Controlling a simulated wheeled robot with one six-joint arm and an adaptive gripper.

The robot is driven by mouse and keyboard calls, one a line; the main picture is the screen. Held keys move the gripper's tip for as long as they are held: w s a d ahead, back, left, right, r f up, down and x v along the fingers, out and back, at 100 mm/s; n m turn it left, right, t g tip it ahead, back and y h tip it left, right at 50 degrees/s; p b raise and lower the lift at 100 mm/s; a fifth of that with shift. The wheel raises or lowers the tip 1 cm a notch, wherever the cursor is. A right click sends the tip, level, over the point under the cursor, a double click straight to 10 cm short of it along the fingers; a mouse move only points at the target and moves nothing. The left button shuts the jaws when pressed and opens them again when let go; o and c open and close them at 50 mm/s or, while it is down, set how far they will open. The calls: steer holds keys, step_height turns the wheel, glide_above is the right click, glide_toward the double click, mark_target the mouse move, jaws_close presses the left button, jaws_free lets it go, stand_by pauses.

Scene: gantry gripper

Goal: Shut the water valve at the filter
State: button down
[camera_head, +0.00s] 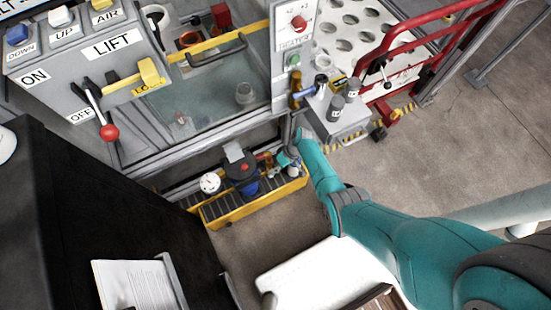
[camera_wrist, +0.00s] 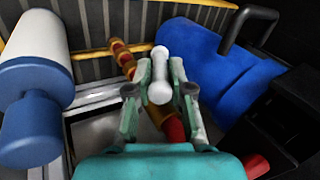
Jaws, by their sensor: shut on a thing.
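The filter (camera_head: 241,168) has a black head and a blue bowl and stands in a yellow tray (camera_head: 238,213) below the cabinet. Its blue bowl (camera_wrist: 215,65) is large at the right of the wrist view. A red and brass pipe (camera_wrist: 124,58) runs diagonally there. A short white valve handle (camera_wrist: 159,74) with rounded ends lies over the pipe, at an angle to it. My gripper (camera_wrist: 160,88) is shut on this handle, one teal finger on each side. In the head view my gripper (camera_head: 286,163) is at the tray's right end, and the handle is hard to make out.
A round gauge (camera_head: 209,183) stands left of the filter. A white and blue cylinder (camera_wrist: 35,80) is close on the left in the wrist view. The cabinet frame (camera_head: 215,133) is just above the tray. A red cart (camera_head: 400,75) stands right; the floor (camera_head: 470,130) there is clear.

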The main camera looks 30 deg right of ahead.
steer(key=shift+d+f+y, duration=0.1)
steer(key=shift+d+y, duration=0.05)
steer(key=shift+y, duration=0.55)
steer(key=c, duration=1.1)
jaws_free()
steer(key=shift+c, duration=0.2)
steer(key=shift+r, duration=5)
